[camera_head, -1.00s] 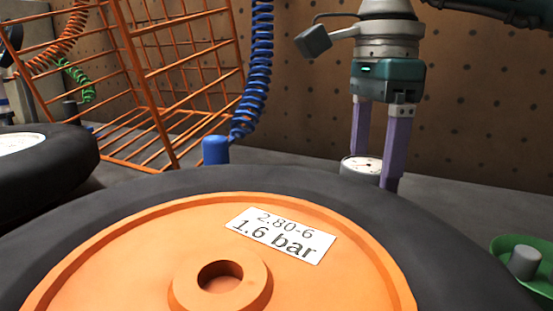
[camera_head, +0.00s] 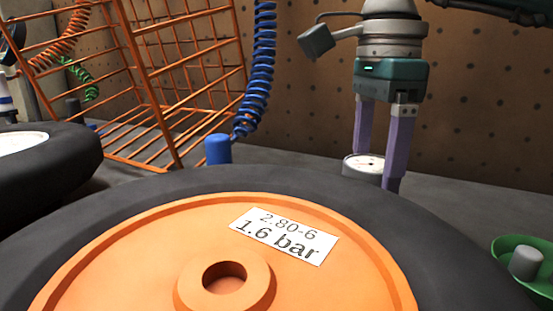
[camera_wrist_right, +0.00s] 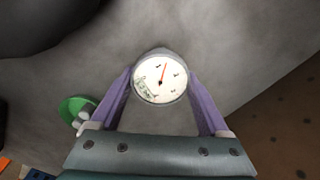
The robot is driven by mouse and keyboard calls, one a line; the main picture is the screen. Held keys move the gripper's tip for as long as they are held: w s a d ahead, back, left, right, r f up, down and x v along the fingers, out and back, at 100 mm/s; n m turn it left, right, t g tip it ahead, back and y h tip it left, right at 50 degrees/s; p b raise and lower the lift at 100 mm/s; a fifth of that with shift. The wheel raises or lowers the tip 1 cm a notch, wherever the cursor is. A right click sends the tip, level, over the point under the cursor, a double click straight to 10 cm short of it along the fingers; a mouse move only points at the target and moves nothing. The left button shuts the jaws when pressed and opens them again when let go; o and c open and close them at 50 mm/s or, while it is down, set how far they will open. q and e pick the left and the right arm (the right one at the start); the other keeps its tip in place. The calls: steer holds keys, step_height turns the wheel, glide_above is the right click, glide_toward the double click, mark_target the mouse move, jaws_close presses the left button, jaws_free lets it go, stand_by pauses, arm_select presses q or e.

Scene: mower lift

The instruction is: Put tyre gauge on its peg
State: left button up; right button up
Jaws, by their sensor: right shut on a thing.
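The tyre gauge (camera_head: 361,165) is a round grey body with a white dial, behind the wheel on the grey bench. My right gripper (camera_head: 378,172) comes down from above with its purple fingers shut on the gauge's sides. In the right wrist view the gauge's dial (camera_wrist_right: 160,77) faces the camera between the fingertips (camera_wrist_right: 162,82). The gauge's lower part is hidden behind the tyre, so I cannot tell whether it touches the bench. I cannot make out the gauge's peg among the pegboard's dark holes. My left gripper is not in view.
A black tyre with an orange hub (camera_head: 130,245) fills the foreground. An orange wire basket (camera_head: 165,95) and a blue coiled hose (camera_head: 262,70) stand behind it. A green dish (camera_head: 512,258) lies at right. The brown pegboard (camera_head: 480,110) rises behind the bench.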

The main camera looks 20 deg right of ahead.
mark_target(375, 162)
stand_by(0.3)
steer(key=shift+f+b, duration=0.3)
steer(key=shift+f, duration=0.3)
stand_by(0.4)
steer(key=o, duration=1.4)
steer(key=shift+c, duration=0.2)
steer(key=shift+r, duration=0.1)
step_height(375, 162, up, 3)
steer(key=p, duration=0.3)
steer(key=shift+r, duration=0.2)
step_height(375, 162, up, 8)
steer(key=p, duration=0.6)
steer(key=shift+f+p, duration=0.2)
steer(key=shift+p, duration=0.2)
